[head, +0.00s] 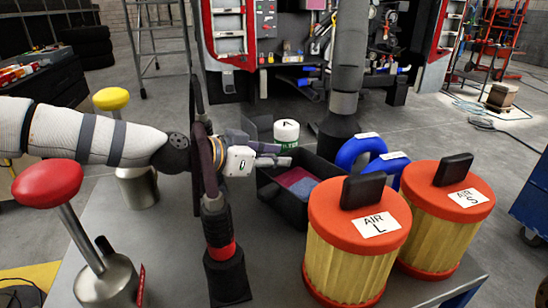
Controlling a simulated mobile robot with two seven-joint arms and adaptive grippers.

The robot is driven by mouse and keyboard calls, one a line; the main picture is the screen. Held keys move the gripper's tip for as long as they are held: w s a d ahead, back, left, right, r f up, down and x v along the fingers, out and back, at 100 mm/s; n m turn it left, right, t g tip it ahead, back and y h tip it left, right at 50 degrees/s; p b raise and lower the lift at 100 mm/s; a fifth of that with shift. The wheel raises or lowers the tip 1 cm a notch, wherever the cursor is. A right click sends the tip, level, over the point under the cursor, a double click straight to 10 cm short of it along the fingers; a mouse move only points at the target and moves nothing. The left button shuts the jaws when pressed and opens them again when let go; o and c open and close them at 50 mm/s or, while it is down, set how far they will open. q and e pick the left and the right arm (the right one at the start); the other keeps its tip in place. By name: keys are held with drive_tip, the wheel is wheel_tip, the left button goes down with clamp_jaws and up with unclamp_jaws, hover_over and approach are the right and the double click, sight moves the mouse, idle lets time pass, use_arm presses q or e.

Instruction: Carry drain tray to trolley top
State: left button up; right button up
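A black open-topped tray (282,207) stands on the grey trolley top (178,232), near its far side; I take it for the drain tray. Red and blue flat pieces lie inside it. My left gripper (285,155) reaches in from the left at the tray's far left side. Its two fingers point right with a small gap between them and nothing visible in it. I cannot tell whether a finger touches the tray rim. My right gripper is not in view.
Two orange-lidded filters, AIR L (350,255) and AIR S (447,225), stand at the right. Blue rings (360,151) and a white-topped can (286,133) are by the tray. A black upright with a red band (219,232) and red (95,275) and yellow-knobbed (138,187) pots stand left.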

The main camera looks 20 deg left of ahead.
use_arm(q)
drive_tip(key=p+v, duration=0.3)
drive_tip(key=v, duration=0.9)
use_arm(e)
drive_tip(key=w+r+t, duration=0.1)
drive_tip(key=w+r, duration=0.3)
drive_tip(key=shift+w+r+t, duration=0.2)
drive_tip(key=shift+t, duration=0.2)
use_arm(q)
drive_tip(key=shift+r, duration=0.1)
